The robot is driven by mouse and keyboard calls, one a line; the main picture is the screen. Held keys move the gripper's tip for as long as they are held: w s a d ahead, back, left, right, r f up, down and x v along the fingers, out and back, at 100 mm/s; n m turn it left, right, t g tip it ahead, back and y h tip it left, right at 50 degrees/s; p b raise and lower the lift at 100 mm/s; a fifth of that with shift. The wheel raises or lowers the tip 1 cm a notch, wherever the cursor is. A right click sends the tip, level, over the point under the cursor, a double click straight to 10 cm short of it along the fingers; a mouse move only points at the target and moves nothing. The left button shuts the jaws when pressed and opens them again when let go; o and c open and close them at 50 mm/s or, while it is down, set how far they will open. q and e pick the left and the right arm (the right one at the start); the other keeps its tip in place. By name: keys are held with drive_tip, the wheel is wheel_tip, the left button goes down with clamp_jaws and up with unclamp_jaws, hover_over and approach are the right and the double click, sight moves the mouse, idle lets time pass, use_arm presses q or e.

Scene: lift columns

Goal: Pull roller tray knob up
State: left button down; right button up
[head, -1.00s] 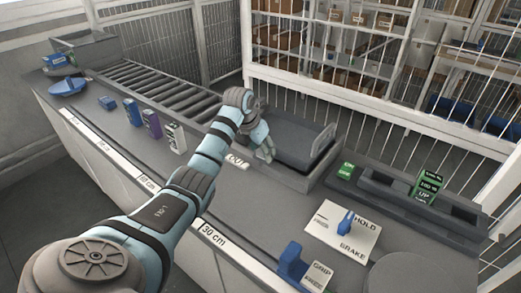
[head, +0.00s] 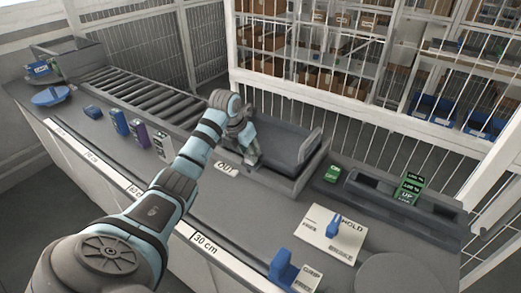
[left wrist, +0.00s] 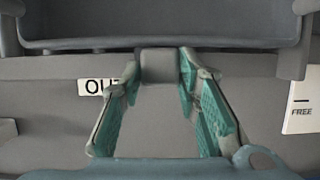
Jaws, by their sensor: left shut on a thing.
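The dark grey roller tray (head: 275,138) sits at the right end of the roller conveyor, behind the OUT label. Its front edge crosses the top of the left wrist view (left wrist: 230,44). The knob is a small grey block (left wrist: 158,67) at the middle of that edge. My left gripper (head: 252,161) is shut on the knob, with one teal-padded finger on each side of it in the left wrist view. In the head view the gripper hides the knob. My right gripper is not in view.
The OUT label (head: 227,170) lies on the counter left of the gripper. A HOLD/BRAKE plate with a blue lever (head: 333,226) and a blue GRIP piece (head: 282,268) are at the right. Small blue, purple and white boxes stand left.

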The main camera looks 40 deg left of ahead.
use_arm(q)
drive_tip(key=shift+w+a+r, duration=0.1)
drive_tip(key=shift+a+r, duration=0.05)
drive_tip(key=shift+a, duration=0.05)
drive_tip(key=c, duration=1.5)
unclamp_jaws()
drive_tip(key=o, duration=0.3)
drive_tip(key=shift+d+r, duration=0.1)
drive_tip(key=shift+d, duration=0.2)
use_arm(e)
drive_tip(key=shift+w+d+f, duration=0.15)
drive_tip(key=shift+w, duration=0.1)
use_arm(q)
drive_tip(key=shift+r, duration=0.1)
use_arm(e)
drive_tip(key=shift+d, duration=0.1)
use_arm(q)
drive_tip(key=v, duration=1.2)
drive_tip(key=shift+s, duration=0.2)
